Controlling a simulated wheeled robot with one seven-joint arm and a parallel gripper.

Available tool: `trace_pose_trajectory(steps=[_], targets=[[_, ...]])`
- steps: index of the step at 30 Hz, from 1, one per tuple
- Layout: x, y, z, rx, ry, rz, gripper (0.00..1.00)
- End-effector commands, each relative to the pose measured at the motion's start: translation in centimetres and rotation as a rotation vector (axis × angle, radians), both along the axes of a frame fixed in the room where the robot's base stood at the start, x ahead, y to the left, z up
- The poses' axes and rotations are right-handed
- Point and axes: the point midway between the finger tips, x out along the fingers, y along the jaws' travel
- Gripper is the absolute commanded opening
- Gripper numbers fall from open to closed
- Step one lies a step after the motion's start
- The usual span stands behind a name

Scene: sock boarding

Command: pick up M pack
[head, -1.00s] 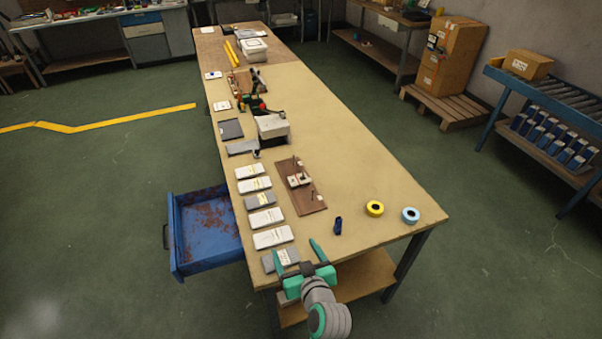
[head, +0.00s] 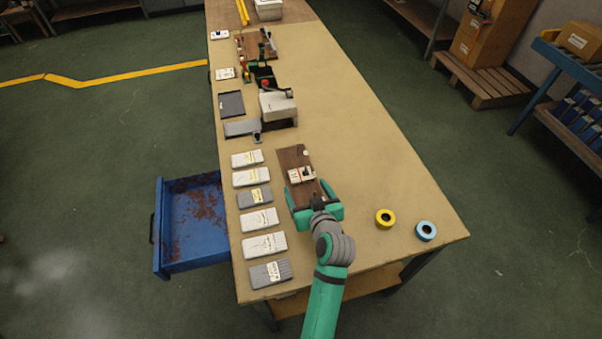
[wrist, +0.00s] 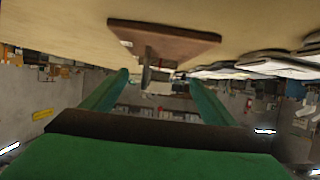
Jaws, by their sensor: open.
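Several flat packs, white and grey with small labels, lie in a column along the table's left edge; a grey one (head: 270,273) is nearest and a white one (head: 264,245) lies beyond it. A small pale labelled piece (head: 300,174) stands on a dark wooden board (head: 295,158) right of the column. The labels are too small to read, so I cannot tell which is the M pack. My gripper (head: 316,202) is open and empty over the board's near end. In the wrist view, the board (wrist: 190,42) and the piece (wrist: 160,75) appear beyond the spread fingers (wrist: 160,80).
A yellow tape roll (head: 385,218) and a blue one (head: 426,231) lie at the right. A grey-white box device (head: 277,105) and a dark flat tray (head: 231,104) stand beyond the packs. An open blue drawer (head: 190,225) juts out left. The table's right middle is clear.

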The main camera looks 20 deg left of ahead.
Motion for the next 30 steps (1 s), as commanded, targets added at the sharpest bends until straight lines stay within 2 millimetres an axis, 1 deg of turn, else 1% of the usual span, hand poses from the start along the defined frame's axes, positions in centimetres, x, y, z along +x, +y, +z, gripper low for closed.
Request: trace_pose_trajectory(steps=[1, 3, 8, 10, 15, 18, 22, 28, 29, 30], targets=[[0.6, 0.4, -0.3, 0.000, 0.001, 0.002, 0.80], [1.1, 0.8, -0.5, 0.001, 0.000, 0.002, 0.80], [1.8, 1.2, -0.8, 0.001, -0.001, 0.001, 0.80], [2.4, 1.5, -1.0, 0.000, 0.000, 0.001, 0.80], [4.5, 2.4, -1.7, 0.000, 0.000, 0.001, 0.80], [5.4, 3.1, -2.2, -0.001, 0.001, 0.002, 0.80], [5.9, 3.4, -2.5, 0.000, 0.001, 0.001, 0.80], [6.0, 3.4, -2.5, 0.000, 0.000, 0.000, 0.80], [6.0, 3.4, -2.5, 0.000, 0.000, 0.000, 0.77], [6.0, 3.4, -2.5, 0.000, 0.000, 0.000, 0.68]])
